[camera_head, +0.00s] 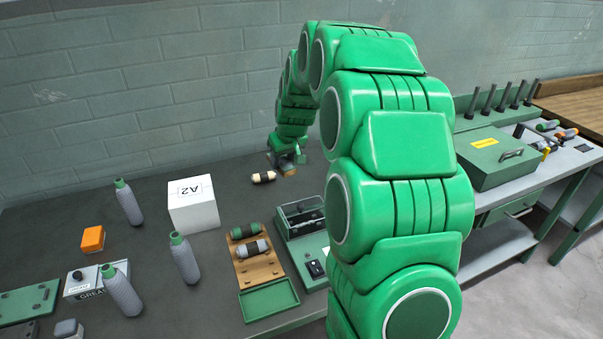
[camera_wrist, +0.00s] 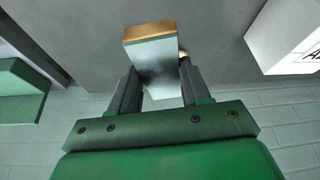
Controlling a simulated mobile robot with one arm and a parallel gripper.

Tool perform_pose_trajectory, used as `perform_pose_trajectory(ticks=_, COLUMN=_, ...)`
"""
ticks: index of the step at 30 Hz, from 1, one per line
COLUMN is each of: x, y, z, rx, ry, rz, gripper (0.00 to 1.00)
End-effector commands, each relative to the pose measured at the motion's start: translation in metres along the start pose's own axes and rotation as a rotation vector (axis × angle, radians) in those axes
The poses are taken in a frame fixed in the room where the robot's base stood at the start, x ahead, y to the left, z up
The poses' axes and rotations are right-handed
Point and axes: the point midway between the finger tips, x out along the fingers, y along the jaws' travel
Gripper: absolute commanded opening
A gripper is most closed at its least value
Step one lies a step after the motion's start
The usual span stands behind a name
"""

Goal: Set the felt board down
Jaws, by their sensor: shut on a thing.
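The felt board (camera_wrist: 152,68) is a flat pale-grey block with a wooden strip along one edge. In the wrist view it sits between the two dark fingers of my gripper (camera_wrist: 157,88), which is shut on it. In the head view my gripper (camera_head: 287,166) is low over the back of the dark workbench, close to the wall. There the board is small and mostly hidden by the gripper. I cannot tell whether it touches the bench top.
A cream and dark spool (camera_head: 263,177) lies just left of my gripper. A white box marked A2 (camera_head: 193,204) stands farther left, among several grey bottles. A wooden rack (camera_head: 258,266) with two spools and a green-framed case (camera_head: 300,218) are nearer. Bare bench lies behind the box.

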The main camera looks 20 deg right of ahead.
Motion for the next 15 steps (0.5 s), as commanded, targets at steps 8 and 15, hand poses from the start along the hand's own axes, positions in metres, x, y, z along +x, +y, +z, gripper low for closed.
perform_pose_trajectory(ticks=8, x=-0.009, y=0.06, z=0.023, rx=0.125, ry=0.004, rz=0.049, gripper=0.16)
perform_pose_trajectory(ticks=15, x=-0.005, y=0.075, z=0.024, rx=0.15, ry=0.004, rz=0.059, gripper=0.16)
